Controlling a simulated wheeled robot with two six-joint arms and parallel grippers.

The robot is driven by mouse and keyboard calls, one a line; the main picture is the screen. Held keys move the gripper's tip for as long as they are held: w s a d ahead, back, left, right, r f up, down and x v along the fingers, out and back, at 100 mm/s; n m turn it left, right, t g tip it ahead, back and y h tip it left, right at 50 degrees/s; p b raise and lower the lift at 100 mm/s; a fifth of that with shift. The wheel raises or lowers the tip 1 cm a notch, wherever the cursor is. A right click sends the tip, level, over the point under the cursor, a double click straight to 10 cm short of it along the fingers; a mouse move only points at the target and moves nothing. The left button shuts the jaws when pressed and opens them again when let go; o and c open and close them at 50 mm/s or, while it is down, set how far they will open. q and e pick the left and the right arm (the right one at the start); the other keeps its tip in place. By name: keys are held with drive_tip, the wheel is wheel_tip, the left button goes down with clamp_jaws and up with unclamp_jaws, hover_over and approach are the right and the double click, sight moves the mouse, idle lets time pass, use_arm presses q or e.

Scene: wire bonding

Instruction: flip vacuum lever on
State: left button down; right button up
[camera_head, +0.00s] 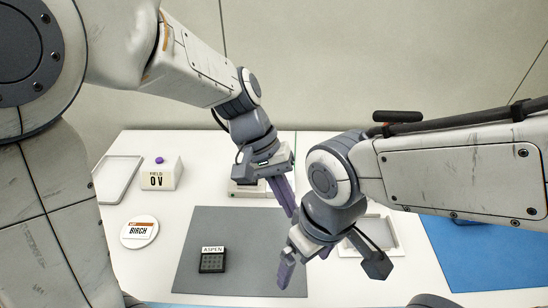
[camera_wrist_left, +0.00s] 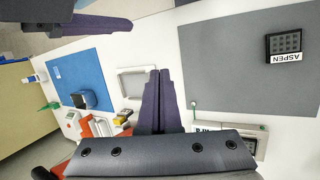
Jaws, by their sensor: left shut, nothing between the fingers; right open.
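A low white box (camera_head: 246,189) stands behind the grey mat, partly hidden by my left gripper. In the left wrist view the box (camera_wrist_left: 262,142) has a green edge and a label I cannot fully read. A small pale round knob (camera_wrist_left: 193,104) shows beside it, at the mat's edge; I cannot tell whether it is the vacuum lever. My left gripper (camera_head: 290,207) points down with its purple fingers shut and empty, apart from the knob in the left wrist view (camera_wrist_left: 158,74).
A black ASPEN tray (camera_head: 212,262) lies on the grey mat (camera_head: 190,235). A BIRCH disc (camera_head: 139,232), a FIELD 0 V box (camera_head: 161,175) and an empty tray (camera_head: 117,180) are left. A white frame (camera_head: 395,240) and blue mat (camera_head: 480,262) are right.

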use_arm(q)
drive_tip(key=w+a+f+n+t+h+b, duration=0.1)
drive_tip(key=w+a+f+n+h+b, duration=0.1)
drive_tip(key=w+f, duration=0.3)
drive_tip(key=w+a+f+n+t+h+b, duration=0.2)
drive_tip(key=w+f+n+h+b, duration=0.1)
drive_tip(key=w, duration=1)
drive_tip(key=w+a+f+n+t+h+b, duration=0.1)
drive_tip(key=w+a+f+n+h+b, duration=0.2)
drive_tip(key=w+f, duration=0.4)
drive_tip(key=shift+w+n+t+h+b, duration=0.3)
drive_tip(key=shift+w+h+b, duration=0.3)
drive_tip(key=shift+w+b, duration=0.85)
drive_tip(key=w+a+t, duration=0.1)
drive_tip(key=a, duration=0.1)
drive_tip(key=w+a+f+n+h+b, duration=0.1)
drive_tip(key=w+a, duration=0.1)
drive_tip(key=w+a+f+t, duration=0.1)
drive_tip(key=w+a, duration=0.1)
drive_tip(key=shift+w+f+n+t+h+b, duration=0.1)
drive_tip(key=shift+f+n+t+h+b, duration=0.05)
drive_tip(key=shift+n+t+h+b, duration=0.2)
use_arm(e)
wheel_tip(320, 180, down, 15)
drive_tip(key=shift+f, duration=0.1)
use_arm(q)
drive_tip(key=shift+w+a, duration=0.15)
drive_tip(key=shift+d, duration=0.2)
